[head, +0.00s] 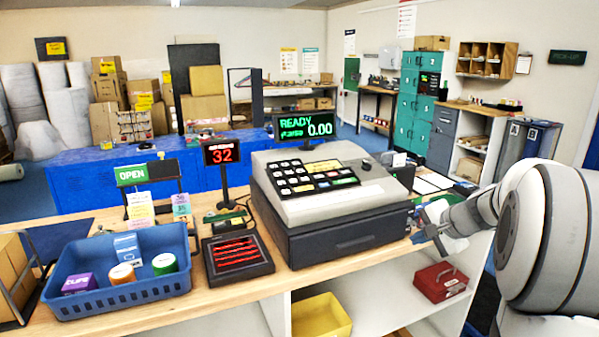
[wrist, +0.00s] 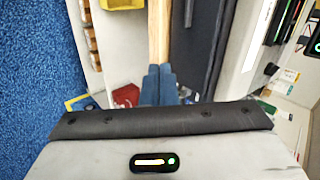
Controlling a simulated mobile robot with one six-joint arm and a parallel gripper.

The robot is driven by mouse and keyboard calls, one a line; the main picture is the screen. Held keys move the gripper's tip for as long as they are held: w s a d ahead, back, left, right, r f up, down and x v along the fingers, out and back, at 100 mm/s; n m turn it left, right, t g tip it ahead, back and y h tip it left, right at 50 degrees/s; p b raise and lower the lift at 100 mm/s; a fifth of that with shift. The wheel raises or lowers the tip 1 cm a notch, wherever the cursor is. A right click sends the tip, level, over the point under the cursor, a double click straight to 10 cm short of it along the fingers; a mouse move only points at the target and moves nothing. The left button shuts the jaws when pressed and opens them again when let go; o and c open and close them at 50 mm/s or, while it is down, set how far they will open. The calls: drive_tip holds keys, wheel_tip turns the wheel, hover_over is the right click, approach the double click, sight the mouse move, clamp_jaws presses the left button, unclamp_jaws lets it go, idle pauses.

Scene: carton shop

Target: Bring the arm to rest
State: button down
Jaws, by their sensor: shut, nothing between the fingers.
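My gripper (head: 436,243) is at the right end of the wooden counter in the head view, beside the right side of the cash register (head: 335,215). My arm reaches in from the right edge of the picture. In the wrist view the two blue-grey fingers of my gripper (wrist: 160,69) lie side by side, shut, with nothing between them. Their tips are by the end of the wooden counter edge (wrist: 160,30) in that view. Whether they touch it I cannot tell.
A blue basket (head: 120,300) with small goods stands at the counter's left. A "32" display (head: 222,153) and a dark tray with red strips (head: 237,257) stand left of the register. A red box (head: 440,282) and a yellow bin (head: 320,318) sit on shelves below.

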drive_tip(key=s+a+n+g+p, duration=0.15)
drive_tip(key=s+a+n, duration=0.25)
drive_tip(key=s+a, duration=0.45)
drive_tip(key=s+a+f+n+g+h, duration=0.1)
drive_tip(key=s+a+n, duration=0.3)
drive_tip(key=s, duration=0.4)
drive_tip(key=s+a+f+n+g+h+p, duration=0.1)
drive_tip(key=s+a+n+g+h, duration=0.1)
drive_tip(key=s+a+n, duration=0.3)
drive_tip(key=s+a+g, duration=0.1)
drive_tip(key=s, duration=0.3)
drive_tip(key=shift+s, duration=0.2)
drive_tip(key=shift+f, duration=0.1)
